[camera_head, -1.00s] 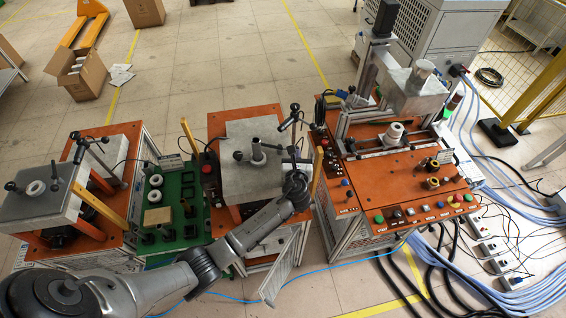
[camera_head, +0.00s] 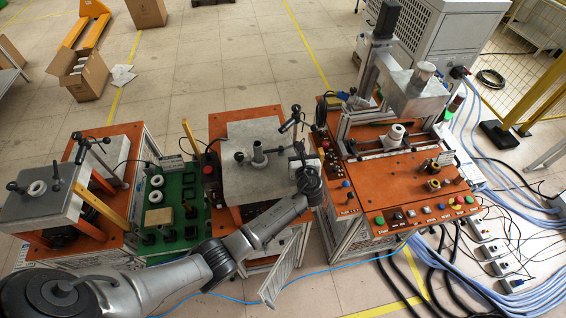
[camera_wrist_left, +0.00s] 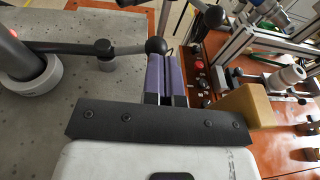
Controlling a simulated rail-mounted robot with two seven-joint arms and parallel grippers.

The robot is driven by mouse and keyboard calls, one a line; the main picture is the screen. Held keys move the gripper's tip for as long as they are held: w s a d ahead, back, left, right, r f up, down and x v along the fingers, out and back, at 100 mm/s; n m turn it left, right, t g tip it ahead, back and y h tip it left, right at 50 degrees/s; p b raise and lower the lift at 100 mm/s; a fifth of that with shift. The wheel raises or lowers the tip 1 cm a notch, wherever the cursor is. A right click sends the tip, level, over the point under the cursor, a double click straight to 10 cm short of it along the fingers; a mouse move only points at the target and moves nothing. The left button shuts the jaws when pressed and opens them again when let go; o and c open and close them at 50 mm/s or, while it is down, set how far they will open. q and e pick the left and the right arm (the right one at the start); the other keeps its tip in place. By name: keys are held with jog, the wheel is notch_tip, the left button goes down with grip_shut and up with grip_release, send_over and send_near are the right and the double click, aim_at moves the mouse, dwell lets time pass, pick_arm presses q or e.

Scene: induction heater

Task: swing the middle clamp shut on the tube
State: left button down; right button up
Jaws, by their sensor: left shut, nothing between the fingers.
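The middle station has a grey metal plate (camera_head: 245,185) with an upright grey tube (camera_head: 258,153) in a ring. The tube and its ring (camera_wrist_left: 38,78) also show at the left of the left wrist view. A clamp lever (camera_wrist_left: 85,48) reaches from beside the tube toward a black ball knob (camera_wrist_left: 156,46). My left gripper (camera_head: 299,150) is over the plate's right edge, to the right of the tube. Its purple-padded fingers (camera_wrist_left: 166,75) are shut and empty, their tips close to the knob; contact cannot be told. My right gripper is not in view.
A second black ball (camera_head: 296,108) stands on a post behind the plate. A yellow block (camera_wrist_left: 245,105) is right of the fingers. The orange control bench (camera_head: 405,180) stands to the right. A green board (camera_head: 180,215) and another clamp station (camera_head: 45,205) are on the left.

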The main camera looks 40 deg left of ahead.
pick_arm(q)
jog(key=s+d+r, duration=0.1)
jog(key=s+d, duration=0.2)
jog(key=d, duration=0.3)
jog(key=s+d+r+p, duration=0.1)
jog(key=s+d, duration=0.2)
jog(key=d, duration=0.3)
jog(key=shift+d+r, duration=0.15)
jog(key=shift+r, duration=0.2)
dwell(0.9)
